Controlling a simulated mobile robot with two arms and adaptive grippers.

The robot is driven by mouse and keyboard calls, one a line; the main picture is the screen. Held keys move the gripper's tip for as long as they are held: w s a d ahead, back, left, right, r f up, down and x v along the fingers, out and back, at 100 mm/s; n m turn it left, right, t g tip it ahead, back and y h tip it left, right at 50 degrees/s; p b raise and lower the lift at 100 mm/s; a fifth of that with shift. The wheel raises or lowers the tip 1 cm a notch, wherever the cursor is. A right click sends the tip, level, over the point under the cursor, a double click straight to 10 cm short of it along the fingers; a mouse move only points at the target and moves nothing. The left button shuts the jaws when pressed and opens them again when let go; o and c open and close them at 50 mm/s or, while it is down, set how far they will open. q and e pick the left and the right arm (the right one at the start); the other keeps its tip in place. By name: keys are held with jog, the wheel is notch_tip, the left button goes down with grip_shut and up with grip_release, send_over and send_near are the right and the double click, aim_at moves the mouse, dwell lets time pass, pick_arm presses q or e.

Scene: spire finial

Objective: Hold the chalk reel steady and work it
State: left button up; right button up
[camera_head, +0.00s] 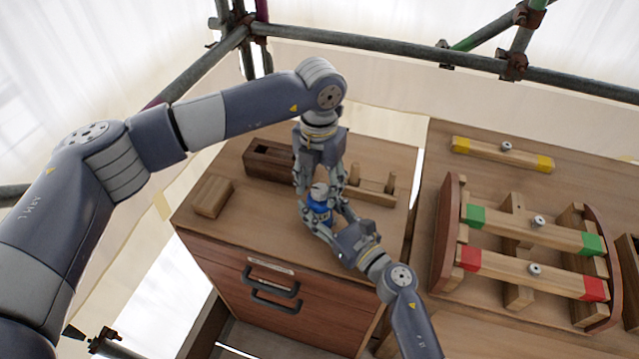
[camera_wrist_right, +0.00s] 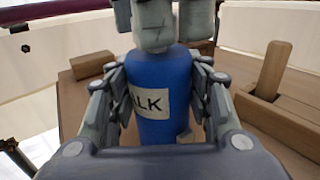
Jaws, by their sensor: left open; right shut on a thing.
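The chalk reel (camera_head: 318,212) is a blue cylinder standing above the top of the wooden cabinet. In the right wrist view the blue reel (camera_wrist_right: 170,72) fills the middle, upright, with a pale label (camera_wrist_right: 152,104) reading "ALK", its left part hidden. My right gripper (camera_head: 326,207) is shut on the reel, with a finger on each side of the body. My left gripper (camera_head: 320,184) points down from above, open, its fingers on either side of the reel's grey top. Grey parts (camera_wrist_right: 156,25) cover the reel's top in the wrist view; I cannot tell whether the left fingers touch it.
A small wooden block (camera_head: 212,196) lies at the cabinet top's left. A dark open wooden box (camera_head: 268,160) and a rack with upright pegs (camera_head: 370,190) stand behind. Wooden frames with green and red-ended bars (camera_head: 535,235) occupy the right table. Scaffold pipes (camera_head: 380,48) run behind.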

pick_arm(q)
jog(key=shift+f, duration=0.1)
jog(key=c, duration=1.1)
jog(key=shift+m, duration=0.3)
jog(key=shift+m, duration=0.3)
jog(key=o, duration=1.1)
